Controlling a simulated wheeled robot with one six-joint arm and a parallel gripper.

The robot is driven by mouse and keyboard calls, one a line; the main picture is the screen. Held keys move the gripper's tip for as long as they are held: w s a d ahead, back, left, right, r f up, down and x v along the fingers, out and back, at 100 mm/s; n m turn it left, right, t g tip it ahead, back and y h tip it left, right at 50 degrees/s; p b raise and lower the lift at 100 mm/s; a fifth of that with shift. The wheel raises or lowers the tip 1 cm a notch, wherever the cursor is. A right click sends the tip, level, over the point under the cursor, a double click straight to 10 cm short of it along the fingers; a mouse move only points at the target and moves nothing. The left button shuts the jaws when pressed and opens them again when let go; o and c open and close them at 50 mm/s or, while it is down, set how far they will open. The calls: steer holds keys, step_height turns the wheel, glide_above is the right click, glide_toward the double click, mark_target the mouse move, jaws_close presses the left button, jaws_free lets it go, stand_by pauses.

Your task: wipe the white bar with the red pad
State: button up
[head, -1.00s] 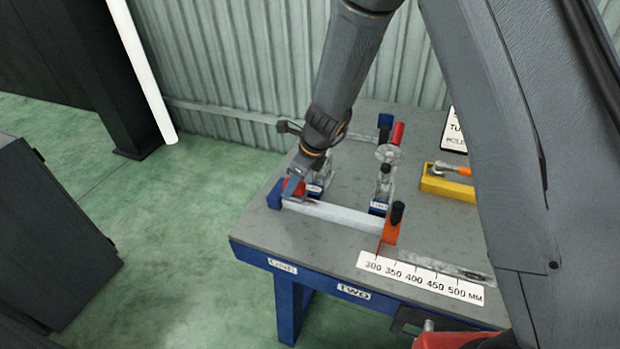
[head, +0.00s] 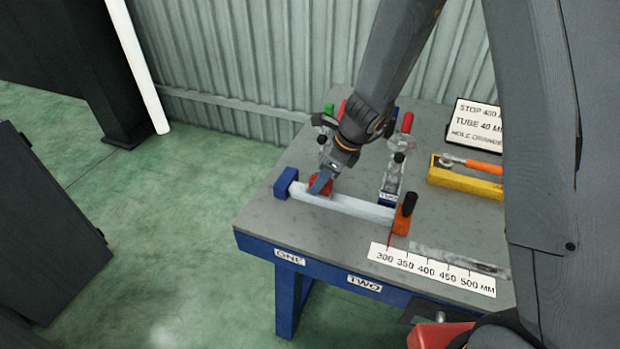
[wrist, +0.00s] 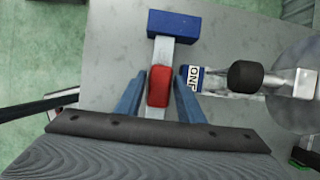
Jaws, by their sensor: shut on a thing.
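The white bar (head: 350,205) lies near the front left of the grey table, between a blue end block (head: 285,183) and an orange stop (head: 402,219) with a black knob. The red pad (head: 318,184) is at the bar, a little right of the blue block. In the wrist view the red pad (wrist: 158,87) lies over the bar (wrist: 163,50), between the two blue fingers. My gripper (head: 322,185) is shut on the pad. Whether the pad's underside touches the bar is hidden.
A clamp labelled TWO (head: 391,180) stands behind the bar, and a label ONE clamp (wrist: 215,78) stands close right of my gripper. A yellow tray (head: 465,178) holds an orange-handled tool. A millimetre scale (head: 430,270) lies in front. The tabletop left of the bar is clear.

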mark_target(332, 182)
steer(key=shift+s+d+b, duration=0.25)
steer(key=shift+s+d, duration=0.05)
steer(key=shift+d, duration=0.6)
steer(key=shift+s+d+b, duration=0.2)
steer(key=shift+s+d, duration=0.1)
steer(key=shift+d, duration=0.6)
step_height(332, 182, up, 6)
steer(key=p, duration=0.6)
step_height(332, 182, up, 3)
steer(key=p, duration=0.3)
steer(key=shift+p, duration=0.4)
steer(key=shift+f, duration=0.1)
step_height(332, 182, down, 7)
steer(key=b, duration=0.7)
steer(key=shift+f, duration=0.15)
